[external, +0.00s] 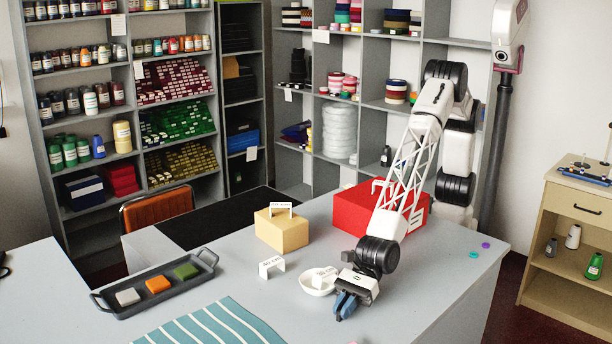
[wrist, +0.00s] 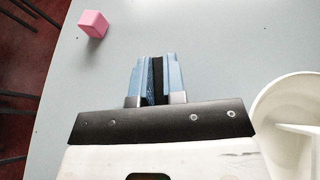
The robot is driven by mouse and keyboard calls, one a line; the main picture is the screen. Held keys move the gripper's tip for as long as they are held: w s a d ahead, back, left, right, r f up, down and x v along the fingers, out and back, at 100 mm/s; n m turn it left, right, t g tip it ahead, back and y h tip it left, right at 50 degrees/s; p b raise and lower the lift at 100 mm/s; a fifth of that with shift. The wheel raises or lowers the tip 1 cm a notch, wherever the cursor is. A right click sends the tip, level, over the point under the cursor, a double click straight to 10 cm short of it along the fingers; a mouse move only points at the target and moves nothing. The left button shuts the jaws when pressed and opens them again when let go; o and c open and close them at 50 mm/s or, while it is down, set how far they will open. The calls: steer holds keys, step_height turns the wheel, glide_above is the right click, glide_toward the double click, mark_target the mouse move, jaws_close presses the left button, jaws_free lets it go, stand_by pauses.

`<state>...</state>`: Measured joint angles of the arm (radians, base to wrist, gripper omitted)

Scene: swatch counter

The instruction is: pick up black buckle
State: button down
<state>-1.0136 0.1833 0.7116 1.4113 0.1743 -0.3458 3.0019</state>
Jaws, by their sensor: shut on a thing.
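My gripper (external: 346,304) is low over the grey counter in the external view, just in front of the white bowl (external: 307,284). In the wrist view its blue fingers (wrist: 155,62) are closed on a thin black piece, the black buckle (wrist: 157,78), which shows as a dark strip between them. Most of the buckle is hidden by the fingers. I cannot make it out in the external view, nor tell whether it touches the counter.
The white bowl also shows at the wrist view's right edge (wrist: 268,108). A pink cube (wrist: 93,23) lies beyond the fingers. The counter holds a dark tray (external: 122,311) with blocks, a tan box (external: 283,231), a red box (external: 346,215) and a striped teal cloth (external: 215,325).

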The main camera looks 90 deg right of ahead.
steer(key=shift+r, duration=0.1)
steer(key=shift+r, duration=1.4)
steer(key=shift+d+r, duration=0.1)
steer(key=shift+r, duration=0.25)
steer(key=s+d, duration=0.3)
steer(key=d, duration=0.1)
steer(key=s+d+r, duration=0.1)
steer(key=s+d, duration=0.2)
steer(key=d, duration=0.1)
steer(key=s+d, duration=0.2)
steer(key=d, duration=0.3)
steer(key=shift+s+d+r, duration=0.1)
steer(key=shift+s+r, duration=0.05)
steer(key=shift+s, duration=0.25)
steer(key=shift+w, duration=0.1)
